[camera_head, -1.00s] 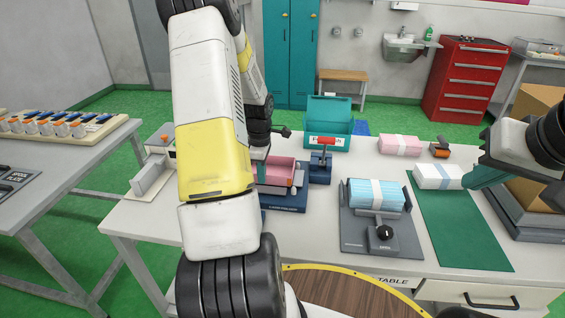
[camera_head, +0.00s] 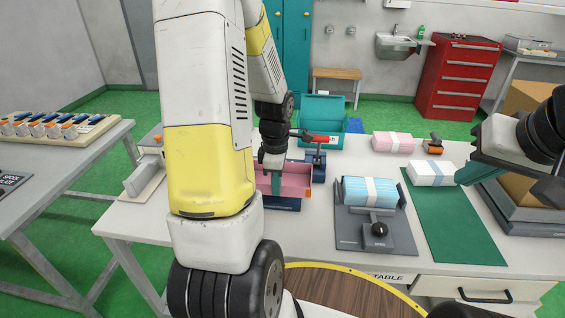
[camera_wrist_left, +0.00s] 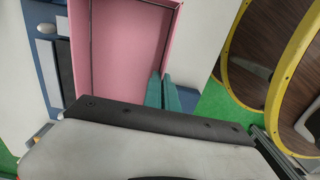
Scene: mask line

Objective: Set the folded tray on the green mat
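The folded tray (camera_head: 297,178) is pink and open-topped. It shows over the blue forming stand (camera_head: 285,203) in the head view. My left gripper (camera_head: 276,187) is at its near side. In the left wrist view the tray (camera_wrist_left: 125,45) fills the upper middle, and my left gripper's two teal fingers (camera_wrist_left: 163,92) are close together at its wall, one on each side. The green mat (camera_head: 455,225) lies flat at the right of the table. A white banded pack (camera_head: 431,173) lies at its far end. My right gripper (camera_head: 470,173) is beside that pack; its finger gap is hidden.
A blue banded pack (camera_head: 372,191) sits on a grey fixture with a black knob (camera_head: 379,230), between the tray and the mat. A red-handled press (camera_head: 317,160), teal bin (camera_head: 322,115) and pink pack (camera_head: 392,143) stand behind. The near part of the mat is clear.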

